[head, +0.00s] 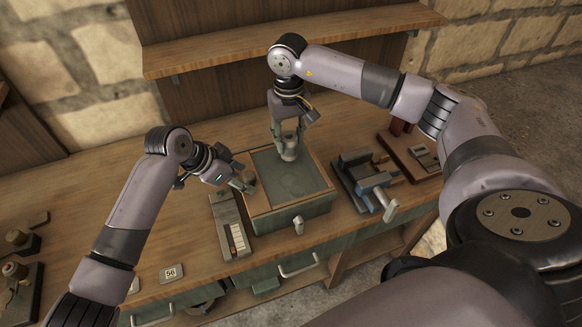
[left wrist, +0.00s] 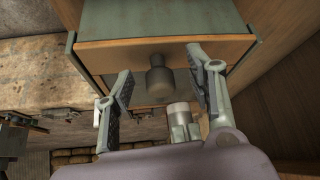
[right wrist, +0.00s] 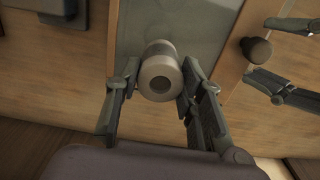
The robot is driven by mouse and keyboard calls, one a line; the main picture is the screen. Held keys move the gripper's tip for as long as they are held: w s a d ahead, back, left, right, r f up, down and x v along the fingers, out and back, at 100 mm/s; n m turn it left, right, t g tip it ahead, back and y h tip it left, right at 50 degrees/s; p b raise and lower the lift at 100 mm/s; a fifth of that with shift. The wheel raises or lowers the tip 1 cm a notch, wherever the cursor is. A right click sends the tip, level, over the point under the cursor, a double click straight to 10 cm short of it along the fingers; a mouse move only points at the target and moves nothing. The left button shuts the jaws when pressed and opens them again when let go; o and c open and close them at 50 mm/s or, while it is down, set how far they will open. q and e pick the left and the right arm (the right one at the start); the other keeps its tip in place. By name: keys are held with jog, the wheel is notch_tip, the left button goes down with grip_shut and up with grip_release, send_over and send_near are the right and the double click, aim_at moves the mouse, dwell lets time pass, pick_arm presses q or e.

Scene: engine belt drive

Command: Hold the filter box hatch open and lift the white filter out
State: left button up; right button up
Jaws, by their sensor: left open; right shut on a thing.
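The filter box (head: 326,205) stands in the middle of the bench, with a flat green top panel (head: 275,181) inside a wooden rim. My right gripper (head: 289,147) is above the panel's far part, shut on a pale grey cylinder (right wrist: 161,71) with a round hole in its end. I cannot tell whether this cylinder is the white filter or a hatch knob. My left gripper (head: 245,184) is open at the box's left side. A dark round knob (left wrist: 158,80) lies between its fingers in the left wrist view; contact is unclear. No raised hatch is visible.
A long grey-green block with pale keys (head: 237,240) lies left of the box. A vise-like device (head: 366,180) and a dark red stand (head: 408,152) are to the right. A pale handle (head: 299,225) sticks out of the box's front. A shelf (head: 225,57) hangs behind.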

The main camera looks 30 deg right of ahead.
aim_at(289, 136)
pick_arm(q)
jog(key=shift+a+r+p, duration=0.15)
jog(key=shift+r+p, duration=0.3)
jog(key=shift+p, duration=0.05)
pick_arm(e)
jog(key=shift+r, duration=0.5)
notch_tip(289, 136, up, 6)
jog(key=p, duration=0.6)
jog(key=shift+r, duration=0.2)
pick_arm(q)
jog(key=v, duration=0.6)
jog(key=shift+a, duration=0.2)
pick_arm(e)
jog(key=shift+f, duration=0.1)
pick_arm(q)
jog(key=v, duration=1.2)
